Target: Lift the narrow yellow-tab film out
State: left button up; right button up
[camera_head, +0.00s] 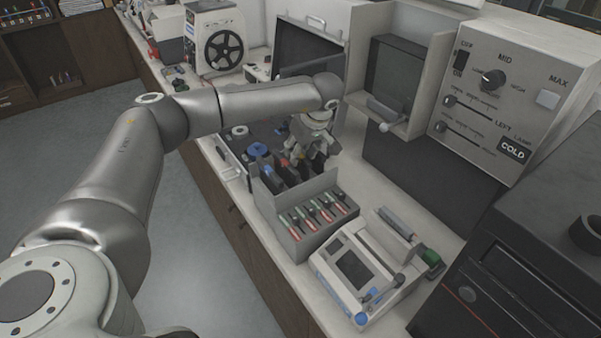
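A grey divided box (267,205) stands on the counter at the middle. Several dark upright film pieces (291,172) stand in its rear part, with small blue and red tabs or marks among them. I cannot make out a yellow tab, so I cannot tell which piece is the narrow yellow-tab film. My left gripper (308,158) points down at the rear right of the box, over or beside the dark pieces. Its fingers are small and overlap the box, so whether they are open or hold something is unclear. My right gripper is out of view.
Several red-and-green handled tools (315,215) stand in the box's front part. A white device with a screen (355,270) sits close in front. A blue spool (258,150) lies behind left. A control panel (500,85) and dark machine (520,260) bound the right.

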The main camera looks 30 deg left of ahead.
pick_arm(q)
jog(key=shift+f, duration=0.1)
jog(key=shift+f, duration=0.1)
dwell(0.4)
grip_shut()
